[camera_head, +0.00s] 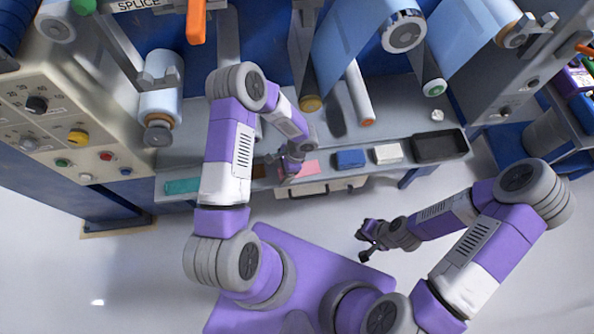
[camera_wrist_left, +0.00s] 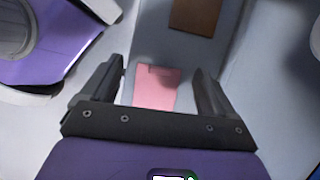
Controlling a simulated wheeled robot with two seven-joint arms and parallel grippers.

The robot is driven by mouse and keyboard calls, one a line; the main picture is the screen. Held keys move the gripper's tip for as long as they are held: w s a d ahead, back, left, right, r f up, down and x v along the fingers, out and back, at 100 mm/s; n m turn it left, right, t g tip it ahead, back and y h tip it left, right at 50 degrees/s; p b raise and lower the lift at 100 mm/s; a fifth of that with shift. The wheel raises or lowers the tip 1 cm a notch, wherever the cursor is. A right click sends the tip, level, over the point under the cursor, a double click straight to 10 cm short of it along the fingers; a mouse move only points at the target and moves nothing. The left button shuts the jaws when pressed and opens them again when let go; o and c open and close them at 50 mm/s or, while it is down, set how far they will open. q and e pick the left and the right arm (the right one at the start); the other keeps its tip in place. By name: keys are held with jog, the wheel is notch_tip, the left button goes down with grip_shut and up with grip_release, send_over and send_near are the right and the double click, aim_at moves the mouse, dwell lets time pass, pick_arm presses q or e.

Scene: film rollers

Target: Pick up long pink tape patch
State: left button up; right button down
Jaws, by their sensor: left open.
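The pink tape patch (camera_head: 308,168) lies flat on the grey shelf in front of the machine, partly hidden by my left gripper in the head view. My left gripper (camera_head: 290,168) is over it. In the left wrist view the pink tape patch (camera_wrist_left: 156,88) lies between the two spread fingers of my left gripper (camera_wrist_left: 162,82), its near end hidden by the gripper body. The gripper is open and holds nothing. My right gripper (camera_head: 364,243) hangs away from the shelf over the floor, with no object seen in it; its jaw opening is too small to judge.
On the same shelf are a teal piece (camera_head: 183,186), a brown patch (camera_wrist_left: 195,14), a blue block (camera_head: 350,158), a white block (camera_head: 387,152) and a black tray (camera_head: 440,147). Rollers with blue film (camera_head: 350,40) stand behind. A control panel (camera_head: 60,110) is at the left.

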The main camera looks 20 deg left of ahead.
pick_arm(q)
jog(key=c, duration=1.1)
